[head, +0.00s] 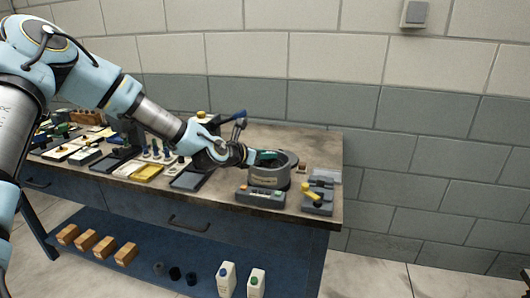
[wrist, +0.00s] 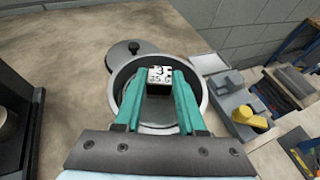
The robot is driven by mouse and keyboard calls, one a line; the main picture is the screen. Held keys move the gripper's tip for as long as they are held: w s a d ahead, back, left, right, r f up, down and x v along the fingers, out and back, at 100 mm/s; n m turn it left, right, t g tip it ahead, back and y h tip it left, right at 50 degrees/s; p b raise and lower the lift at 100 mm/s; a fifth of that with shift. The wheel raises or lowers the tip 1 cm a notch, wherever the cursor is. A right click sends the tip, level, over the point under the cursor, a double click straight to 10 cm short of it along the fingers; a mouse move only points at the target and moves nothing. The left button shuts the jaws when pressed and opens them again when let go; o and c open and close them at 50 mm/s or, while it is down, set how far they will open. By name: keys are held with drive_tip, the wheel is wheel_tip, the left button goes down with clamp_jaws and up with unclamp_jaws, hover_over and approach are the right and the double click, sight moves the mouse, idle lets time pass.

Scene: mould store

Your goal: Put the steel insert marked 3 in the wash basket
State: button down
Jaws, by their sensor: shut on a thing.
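The steel insert (wrist: 160,75) is a small block with a white face marked 3 and smaller figures under it. My gripper (wrist: 160,88) is shut on it, with a teal finger on either side. In the wrist view they are over the mouth of a round grey tub (wrist: 204,98). The tub also stands near the bench's right end in the head view (head: 268,180), with my gripper (head: 268,157) at its top. I cannot tell whether the insert touches the tub's inside, or make out a separate basket; the fingers hide much of the interior.
A dark round lid (wrist: 130,50) lies beside the tub. A grey control box (head: 260,196) stands in front of it. A grey fixture with a yellow handle (head: 312,194) is to its right. Trays and parts crowd the bench's left. The wall is behind.

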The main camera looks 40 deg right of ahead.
drive_tip(key=shift+f+b, duration=0.4)
drive_tip(key=shift+f, duration=0.1)
drive_tip(key=c, duration=0.5)
unclamp_jaws()
drive_tip(key=r+b+v, duration=0.1)
drive_tip(key=b+v, duration=0.1)
drive_tip(key=v, duration=1)
